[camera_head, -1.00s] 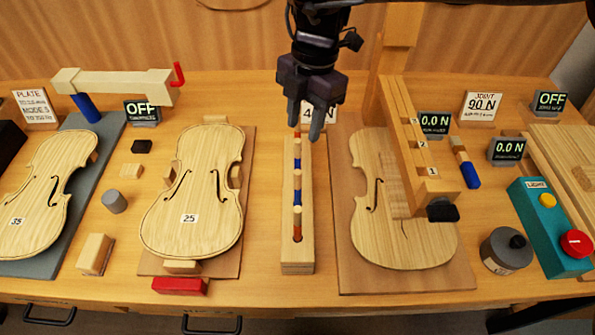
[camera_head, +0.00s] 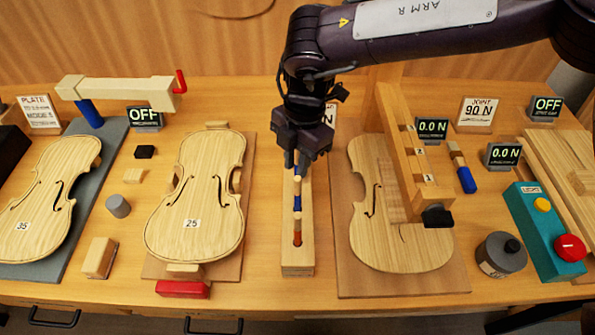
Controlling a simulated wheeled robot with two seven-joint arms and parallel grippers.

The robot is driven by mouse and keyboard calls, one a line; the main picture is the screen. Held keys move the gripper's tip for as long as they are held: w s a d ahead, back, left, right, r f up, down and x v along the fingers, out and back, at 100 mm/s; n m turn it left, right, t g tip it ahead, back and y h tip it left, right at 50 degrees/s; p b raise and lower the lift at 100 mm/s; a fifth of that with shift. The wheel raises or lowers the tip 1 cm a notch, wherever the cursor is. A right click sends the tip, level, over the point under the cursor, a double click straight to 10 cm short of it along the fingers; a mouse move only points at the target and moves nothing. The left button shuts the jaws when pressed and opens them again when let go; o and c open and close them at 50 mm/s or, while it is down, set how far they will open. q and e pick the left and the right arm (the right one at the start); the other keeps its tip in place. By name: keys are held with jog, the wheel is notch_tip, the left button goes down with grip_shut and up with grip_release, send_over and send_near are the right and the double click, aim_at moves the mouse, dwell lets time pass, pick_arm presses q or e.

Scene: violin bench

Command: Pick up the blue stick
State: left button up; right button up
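A wooden rack (camera_head: 297,262) stands in the middle of the bench. Its slot holds a row of sticks with blue, pale and orange-red parts; a blue part (camera_head: 297,202) shows below my gripper. My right gripper (camera_head: 297,166) points down over the far end of this rack, its dark fingers close together. The fingers cover the far sticks, and I cannot tell whether they touch or hold one. A separate stick with a blue end (camera_head: 466,180) and a pale wood end lies to the right. My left gripper is not in view.
A violin plate (camera_head: 195,205) marked 25 lies left of the rack. Another plate (camera_head: 400,245) lies right, under a wooden bar (camera_head: 402,145). A grey jar (camera_head: 500,254) and a teal button box (camera_head: 545,230) stand at the right.

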grip_shut()
jog(key=shift+r, duration=0.1)
